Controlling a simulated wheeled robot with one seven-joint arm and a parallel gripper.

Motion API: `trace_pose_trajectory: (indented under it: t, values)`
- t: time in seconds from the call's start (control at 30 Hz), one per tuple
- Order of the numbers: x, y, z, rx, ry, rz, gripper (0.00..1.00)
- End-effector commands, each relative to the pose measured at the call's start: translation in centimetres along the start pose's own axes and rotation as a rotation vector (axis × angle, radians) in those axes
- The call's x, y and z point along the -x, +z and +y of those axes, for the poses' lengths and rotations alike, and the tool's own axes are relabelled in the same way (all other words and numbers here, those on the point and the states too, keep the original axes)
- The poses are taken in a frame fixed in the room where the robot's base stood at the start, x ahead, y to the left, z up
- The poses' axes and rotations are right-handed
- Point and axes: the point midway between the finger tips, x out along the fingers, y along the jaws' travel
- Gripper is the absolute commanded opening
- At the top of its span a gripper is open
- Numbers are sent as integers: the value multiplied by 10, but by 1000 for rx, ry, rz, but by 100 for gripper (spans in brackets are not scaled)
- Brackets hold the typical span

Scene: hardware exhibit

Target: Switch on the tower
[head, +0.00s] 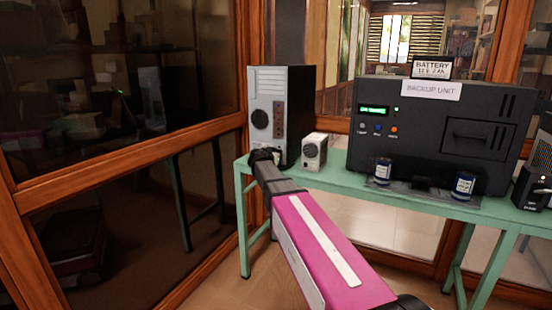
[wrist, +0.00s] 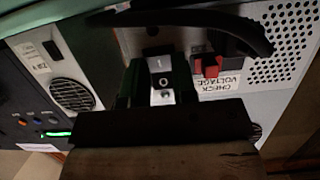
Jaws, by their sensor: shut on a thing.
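The tower (head: 298,100) is a black case with a light grey back panel, standing at the left end of the green table in the head view. My gripper (head: 262,156) is at the lower left of that panel. In the wrist view, the fingers of my gripper (wrist: 162,85) stand on either side of the tower's rocker switch (wrist: 162,76), marked I and O, and are shut on it. A red voltage selector (wrist: 207,67) sits right of the switch, above a "CHECK VOLTAGE" label. The jaws' exact contact is dark and partly hidden.
A black cable (wrist: 205,22) arches close above the switch. A small white speaker-like box (head: 314,150) stands right of the tower. A large black backup unit (head: 440,125) and blue cans (head: 464,185) share the green table (head: 400,197). A wood-framed glass wall is left.

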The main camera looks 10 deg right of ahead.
Motion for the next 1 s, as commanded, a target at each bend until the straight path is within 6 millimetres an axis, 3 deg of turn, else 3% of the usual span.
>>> trace_pose_trajectory:
  t: [0.4,0.8,0.83,0.87,1.0]
  values:
    - [-2,4,1,2,1,191,2]
    - [-2,4,0,0,-1,209,2]
    - [-2,4,0,0,-1,209,29]
    - [-2,4,0,0,-1,209,36]
    - [-2,4,0,0,-2,208,36]
